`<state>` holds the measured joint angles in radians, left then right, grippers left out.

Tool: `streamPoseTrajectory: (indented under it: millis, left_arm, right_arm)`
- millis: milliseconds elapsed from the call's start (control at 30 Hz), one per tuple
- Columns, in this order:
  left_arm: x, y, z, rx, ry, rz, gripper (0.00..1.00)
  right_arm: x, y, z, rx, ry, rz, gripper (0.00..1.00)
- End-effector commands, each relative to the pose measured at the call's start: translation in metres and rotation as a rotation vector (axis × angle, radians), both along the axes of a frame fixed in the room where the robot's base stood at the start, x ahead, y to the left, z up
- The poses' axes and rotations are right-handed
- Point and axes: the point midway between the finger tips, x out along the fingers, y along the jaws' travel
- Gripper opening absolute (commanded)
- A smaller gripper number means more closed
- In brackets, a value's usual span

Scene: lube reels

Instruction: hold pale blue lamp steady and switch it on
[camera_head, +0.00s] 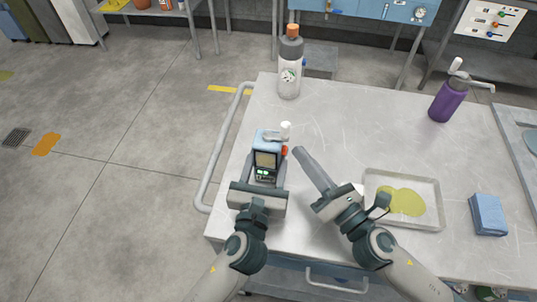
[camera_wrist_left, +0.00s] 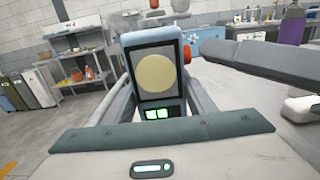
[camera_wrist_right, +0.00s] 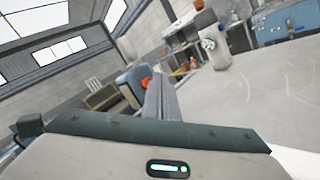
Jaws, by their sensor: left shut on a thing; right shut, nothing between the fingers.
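The pale blue lamp (camera_head: 268,136) stands upright near the table's left edge, with a dark front and a small green display. In the left wrist view the lamp (camera_wrist_left: 131,41) shows a dull yellow disc; I cannot tell whether it is lit. A red-orange button (camera_head: 284,151) sits on its right side. My left gripper (camera_head: 265,172) is shut on the lamp, fingers at its sides. My right gripper (camera_head: 299,151) is shut and empty, its tips just right of the button with a small gap. In the right wrist view the fingers partly hide the lamp (camera_wrist_right: 130,78).
A grey-white bottle (camera_head: 289,80) stands at the table's back left, a purple bottle (camera_head: 446,102) at the back right. A tray (camera_head: 432,186) with a yellow puddle lies right of my right gripper, and a blue block (camera_head: 487,214) beyond it. The table's middle is clear.

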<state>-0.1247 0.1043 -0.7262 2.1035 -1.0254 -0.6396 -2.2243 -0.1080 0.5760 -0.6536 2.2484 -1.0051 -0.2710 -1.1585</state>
Motion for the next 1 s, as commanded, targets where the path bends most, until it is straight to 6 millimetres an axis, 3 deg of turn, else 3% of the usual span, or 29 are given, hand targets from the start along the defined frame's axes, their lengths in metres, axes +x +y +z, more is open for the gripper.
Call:
streamPoseTrajectory:
  millis: [1000]
  left_arm:
    - [0.0001, 0.0, 0.0002, 0.0, 0.0, 0.0, 0.16]
  right_arm:
    - [0.0019, 0.0091, 0.0001, 0.0, 0.0, 0.0, 0.0]
